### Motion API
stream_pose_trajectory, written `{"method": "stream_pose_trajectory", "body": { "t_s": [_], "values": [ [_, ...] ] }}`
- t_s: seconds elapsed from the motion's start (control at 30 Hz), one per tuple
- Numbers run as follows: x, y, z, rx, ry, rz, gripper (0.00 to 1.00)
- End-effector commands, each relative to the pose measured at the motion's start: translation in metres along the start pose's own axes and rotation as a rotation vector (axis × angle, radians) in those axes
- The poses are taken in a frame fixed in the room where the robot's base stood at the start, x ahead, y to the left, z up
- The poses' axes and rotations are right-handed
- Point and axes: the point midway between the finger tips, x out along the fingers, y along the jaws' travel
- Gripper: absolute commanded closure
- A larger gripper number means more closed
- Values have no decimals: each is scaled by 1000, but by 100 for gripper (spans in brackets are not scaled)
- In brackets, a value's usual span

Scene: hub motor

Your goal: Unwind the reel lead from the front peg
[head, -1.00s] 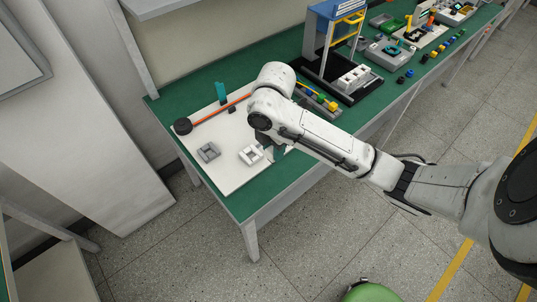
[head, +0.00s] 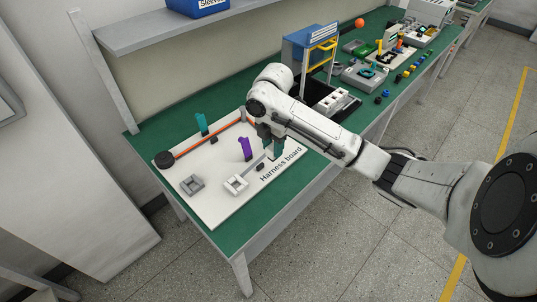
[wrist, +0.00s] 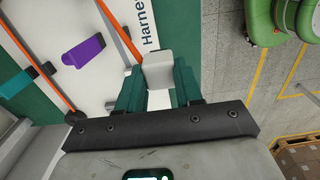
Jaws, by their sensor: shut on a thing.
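My gripper (head: 272,146) is over the right part of the white harness board (head: 215,208). In the wrist view, its teal fingers (wrist: 159,88) are shut on a pale grey block (wrist: 158,70), and an orange lead end (wrist: 122,35) meets that block. The black reel (head: 164,159) sits at the board's left end. The orange lead (head: 205,138) runs from it to a grey peg (head: 242,115) at the back. A purple post (head: 245,148) and a teal post (head: 202,124) stand on the board. My gripper hides the lead's path past the grey peg.
A white clip (head: 236,184) and a grey clip (head: 192,185) stand on the board's front part. A blue and black stand (head: 309,50) is close behind my arm on the green table (head: 222,240). A shelf (head: 180,28) overhangs the back.

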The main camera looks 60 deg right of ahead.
Motion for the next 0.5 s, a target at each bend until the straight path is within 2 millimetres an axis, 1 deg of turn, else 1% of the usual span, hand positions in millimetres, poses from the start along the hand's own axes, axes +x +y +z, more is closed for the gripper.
{"method": "stream_pose_trajectory", "body": {
  "t_s": [0.03, 0.3, 0.5],
  "values": [
    [1, 3, 6, 0, -2, 1, 100],
    [2, 16, 35, 1, -1, 1, 100],
    [3, 24, 54, 0, -1, 0, 100]
  ]
}}
